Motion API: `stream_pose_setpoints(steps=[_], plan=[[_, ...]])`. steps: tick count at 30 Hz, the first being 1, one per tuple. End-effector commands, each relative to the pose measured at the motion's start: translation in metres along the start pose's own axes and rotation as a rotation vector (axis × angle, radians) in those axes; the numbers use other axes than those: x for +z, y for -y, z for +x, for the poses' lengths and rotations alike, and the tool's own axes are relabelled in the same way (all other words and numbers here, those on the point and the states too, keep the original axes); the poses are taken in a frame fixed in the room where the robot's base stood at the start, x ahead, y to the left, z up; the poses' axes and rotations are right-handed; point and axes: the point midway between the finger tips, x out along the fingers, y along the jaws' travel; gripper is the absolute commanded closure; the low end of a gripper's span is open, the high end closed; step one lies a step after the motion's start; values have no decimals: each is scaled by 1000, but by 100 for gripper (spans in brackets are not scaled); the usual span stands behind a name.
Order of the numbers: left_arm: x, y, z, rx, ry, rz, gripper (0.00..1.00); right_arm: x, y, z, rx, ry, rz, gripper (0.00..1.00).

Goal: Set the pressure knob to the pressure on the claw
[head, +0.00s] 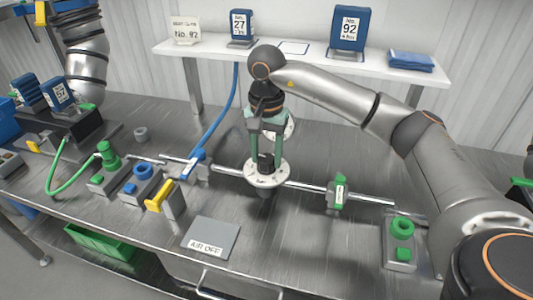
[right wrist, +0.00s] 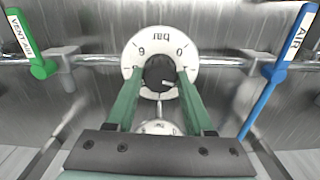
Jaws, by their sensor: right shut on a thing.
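The pressure knob (right wrist: 160,72) is dark and sits at the centre of a round white dial (head: 268,181) marked "bar". My right gripper (head: 265,158) points down with its green fingers shut around the knob; it also shows in the right wrist view (right wrist: 161,80). Some dial figures show, including a 0 right of the knob; the fingers hide part of the scale. A blue box labelled No. 92 (head: 350,28) stands on the shelf, with small print under the number that I cannot read surely. My left arm is at the upper left; its gripper does not show clearly.
A card reading No. 92 (head: 185,31) and a blue No. 27 box (head: 241,27) stand on the white shelf (head: 300,51). An AIR OFF plate (head: 211,238) lies in front.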

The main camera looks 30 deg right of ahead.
Motion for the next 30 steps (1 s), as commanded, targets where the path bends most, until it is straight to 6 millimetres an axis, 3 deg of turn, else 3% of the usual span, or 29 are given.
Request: stream_pose_setpoints(steps=[3,14,30], plan=[[0,0,0,0,0,0,50,0,0,0,1,0,0,100],[0,1,0,-1,1,1,50,0,0,-1,1,0,55,100],[-4,3,-3,-6,-5,1,50,0,0,-1,0,0,490,100]])
